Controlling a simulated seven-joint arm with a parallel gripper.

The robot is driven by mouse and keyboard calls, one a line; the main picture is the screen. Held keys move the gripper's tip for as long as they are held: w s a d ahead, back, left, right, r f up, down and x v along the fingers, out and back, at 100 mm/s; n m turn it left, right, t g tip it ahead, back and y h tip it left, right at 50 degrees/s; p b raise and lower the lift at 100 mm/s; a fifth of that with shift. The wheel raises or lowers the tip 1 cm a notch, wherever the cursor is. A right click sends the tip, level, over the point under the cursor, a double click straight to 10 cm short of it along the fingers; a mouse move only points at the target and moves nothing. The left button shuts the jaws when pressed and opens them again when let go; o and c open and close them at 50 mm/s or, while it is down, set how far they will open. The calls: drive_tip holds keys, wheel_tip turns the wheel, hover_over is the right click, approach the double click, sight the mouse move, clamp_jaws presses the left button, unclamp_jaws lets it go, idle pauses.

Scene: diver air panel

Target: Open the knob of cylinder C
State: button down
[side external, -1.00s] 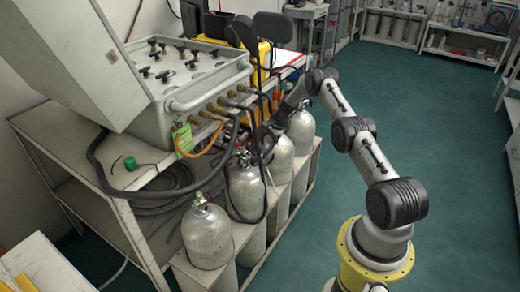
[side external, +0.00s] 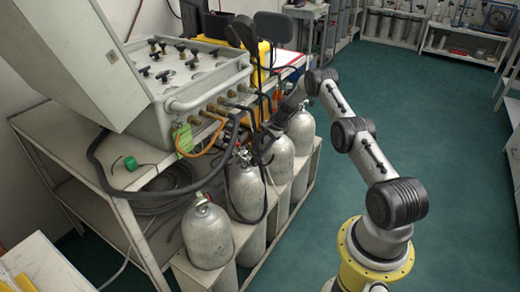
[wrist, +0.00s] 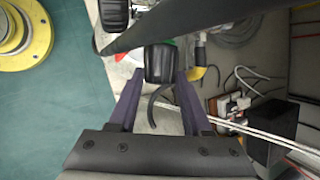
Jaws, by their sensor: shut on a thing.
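In the wrist view, the two dark purple fingers of my gripper (wrist: 158,85) are closed on the sides of a black ribbed knob (wrist: 160,63). In the side view, my gripper (side external: 270,132) is at the top of the third grey cylinder (side external: 281,160) from the front, where dark hoses and my wrist partly hide it. The knob cannot be made out there. No letter can be read on the cylinders, so the pictures do not show which is C. How far the knob is turned cannot be told.
Other grey cylinders stand in the rack, two nearer (side external: 207,237) (side external: 245,190) and one behind (side external: 302,130). Black hoses (side external: 232,140) hang from the valve panel (side external: 185,75) close to my gripper. The green floor (side external: 400,130) to the right is clear.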

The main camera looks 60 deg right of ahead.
drive_tip(key=shift+s+t, duration=0.1)
drive_tip(key=shift+t, duration=0.2)
drive_tip(key=shift+s+a+f+n+t+h, duration=0.1)
drive_tip(key=shift+n+t+h, duration=0.15)
drive_tip(key=shift+t, duration=0.7)
drive_tip(key=shift+s+d+f+n+t+h, duration=0.1)
drive_tip(key=shift+s+n+t+h, duration=0.1)
drive_tip(key=shift+t, duration=0.7)
drive_tip(key=shift+s+a+f+n+t+h, duration=0.15)
drive_tip(key=shift+n+t, duration=0.1)
drive_tip(key=shift+t, duration=0.7)
drive_tip(key=shift+w+t, duration=0.1)
drive_tip(key=shift+t, duration=0.2)
drive_tip(key=shift+c, duration=1.7)
unclamp_jaws()
